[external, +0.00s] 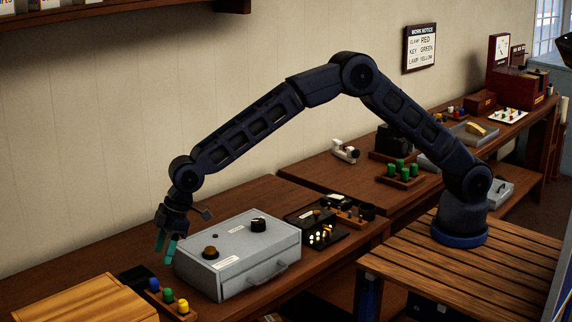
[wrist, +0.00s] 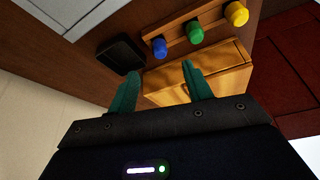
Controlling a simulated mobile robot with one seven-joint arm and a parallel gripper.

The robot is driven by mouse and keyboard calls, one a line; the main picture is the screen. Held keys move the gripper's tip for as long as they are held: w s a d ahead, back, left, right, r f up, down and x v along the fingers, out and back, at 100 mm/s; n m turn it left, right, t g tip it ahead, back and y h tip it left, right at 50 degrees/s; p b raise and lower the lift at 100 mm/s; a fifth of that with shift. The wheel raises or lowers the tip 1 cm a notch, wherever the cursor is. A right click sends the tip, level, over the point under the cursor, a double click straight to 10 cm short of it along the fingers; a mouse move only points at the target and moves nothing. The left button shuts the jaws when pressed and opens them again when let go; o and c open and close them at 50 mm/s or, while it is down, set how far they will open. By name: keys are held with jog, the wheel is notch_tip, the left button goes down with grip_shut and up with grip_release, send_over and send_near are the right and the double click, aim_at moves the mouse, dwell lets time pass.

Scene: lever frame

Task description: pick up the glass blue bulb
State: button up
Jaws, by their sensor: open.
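The blue bulb (external: 154,285) stands at one end of a small wooden rack (external: 185,312), beside a green bulb (external: 168,295) and a yellow bulb (external: 183,306). In the wrist view the blue bulb (wrist: 160,46) is at the left end of the row, beyond my fingertips, with the green bulb (wrist: 196,33) and yellow bulb (wrist: 236,14) to its right. My gripper (external: 165,246) has teal fingers, points down and is open and empty. It hangs above the bench, apart from the bulbs. It also shows in the wrist view (wrist: 160,80).
A grey metal box (external: 237,262) with knobs and a handle stands right of my gripper. A light wooden box (external: 85,302) is at the front left. A small black tray (wrist: 119,54) lies left of the rack in the wrist view.

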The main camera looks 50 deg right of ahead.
aim_at(154, 279)
jog(key=x, duration=0.3)
jog(key=shift+a+f, duration=0.1)
jog(key=shift+f, duration=0.25)
jog(key=shift+a+x, duration=0.15)
jog(key=shift+x, duration=1.4)
jog(key=shift+a+x, duration=0.1)
jog(key=shift+x, duration=1.5)
jog(key=shift+w+r, duration=0.15)
jog(key=shift+w, duration=0.05)
jog(key=c, duration=1.1)
